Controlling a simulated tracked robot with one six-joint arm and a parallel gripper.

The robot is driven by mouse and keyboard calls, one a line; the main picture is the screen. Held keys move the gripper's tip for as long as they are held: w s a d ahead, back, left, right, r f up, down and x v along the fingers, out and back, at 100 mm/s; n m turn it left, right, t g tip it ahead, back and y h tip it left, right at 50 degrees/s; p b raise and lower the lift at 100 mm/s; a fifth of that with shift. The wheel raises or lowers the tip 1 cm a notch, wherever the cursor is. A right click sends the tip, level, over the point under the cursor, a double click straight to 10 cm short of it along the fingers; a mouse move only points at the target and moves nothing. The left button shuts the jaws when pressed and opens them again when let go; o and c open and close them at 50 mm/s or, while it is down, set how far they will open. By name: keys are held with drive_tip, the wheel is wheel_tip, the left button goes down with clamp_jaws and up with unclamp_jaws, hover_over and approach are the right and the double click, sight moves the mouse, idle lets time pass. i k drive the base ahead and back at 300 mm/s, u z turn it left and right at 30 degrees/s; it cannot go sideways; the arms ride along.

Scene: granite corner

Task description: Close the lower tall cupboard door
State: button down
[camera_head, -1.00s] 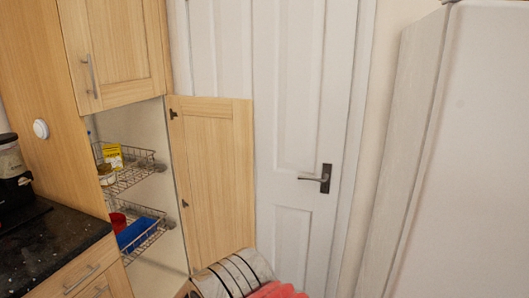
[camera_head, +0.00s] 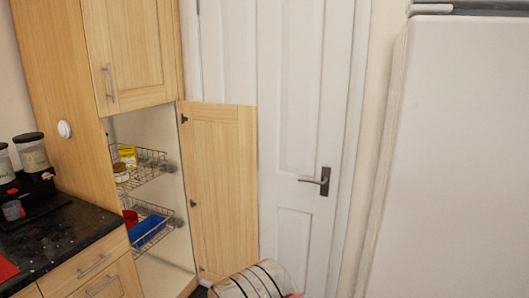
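The lower tall cupboard door (camera_head: 222,190) is light wood and stands wide open. It is hinged on the right side of the cupboard opening, and its inner face with dark hinges shows. The open cupboard (camera_head: 165,255) holds wire baskets with a yellow packet (camera_head: 128,155), a blue item (camera_head: 147,229) and a red item. The upper cupboard door (camera_head: 130,55) above it is shut.
A white room door (camera_head: 300,150) with a dark handle stands behind the cupboard door. A white fridge-like unit (camera_head: 455,160) fills the right. A dark worktop (camera_head: 60,238) with a coffee machine is at left. A striped rounded object (camera_head: 255,282) sits at the bottom, close to the cupboard door's lower edge.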

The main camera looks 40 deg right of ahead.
sight(219, 140)
drive_tip(key=z, duration=0.25)
drive_tip(key=i, duration=1.3)
